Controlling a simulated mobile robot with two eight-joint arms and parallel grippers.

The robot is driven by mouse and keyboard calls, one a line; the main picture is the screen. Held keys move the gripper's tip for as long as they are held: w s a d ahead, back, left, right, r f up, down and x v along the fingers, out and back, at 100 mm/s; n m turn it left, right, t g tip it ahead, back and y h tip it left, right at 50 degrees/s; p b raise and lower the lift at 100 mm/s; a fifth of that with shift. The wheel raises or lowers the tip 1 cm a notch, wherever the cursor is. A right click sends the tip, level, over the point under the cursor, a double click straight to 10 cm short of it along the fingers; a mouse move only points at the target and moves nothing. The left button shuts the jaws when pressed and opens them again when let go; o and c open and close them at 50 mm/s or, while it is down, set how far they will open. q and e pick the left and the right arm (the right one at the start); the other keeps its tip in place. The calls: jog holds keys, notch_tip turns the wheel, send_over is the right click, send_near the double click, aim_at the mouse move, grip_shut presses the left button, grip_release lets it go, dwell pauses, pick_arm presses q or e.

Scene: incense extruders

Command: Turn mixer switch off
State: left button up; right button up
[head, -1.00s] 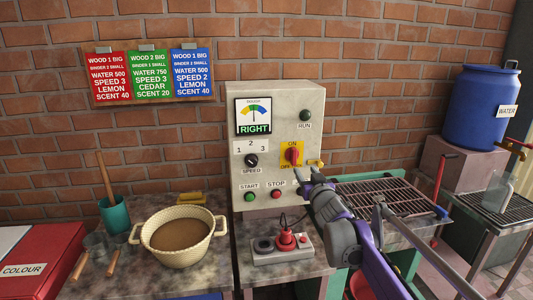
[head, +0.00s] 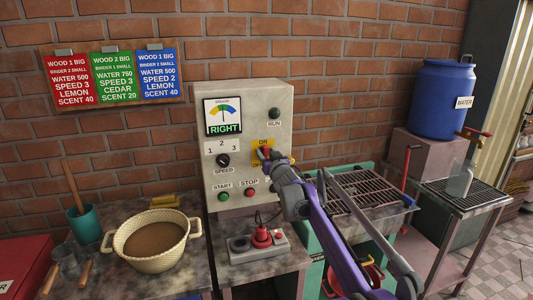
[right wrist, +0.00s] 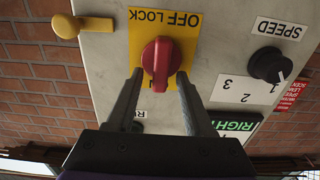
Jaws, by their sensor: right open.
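The mixer switch is a red knob (head: 267,152) on a yellow plate marked ON and OFF, on the front of the beige control box (head: 279,98). In the right wrist view, the picture is upside down and the knob (right wrist: 158,60) stands nearly upright, between OFF LOCK and the ON end. My right gripper (head: 273,161) is at the switch and partly hides it in the head view. In the right wrist view its open fingers (right wrist: 160,80) lie on either side of the knob's lower part; contact cannot be told. My left gripper is not in view.
The speed dial (head: 223,160) and the green start (head: 224,196) and red stop (head: 251,193) buttons are nearby on the box. A yellow lever (right wrist: 66,25) sticks out beside the switch. A pedestal control (head: 262,237) stands below; a basin (head: 154,262) is left.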

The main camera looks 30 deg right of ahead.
grip_shut()
dwell(0.3)
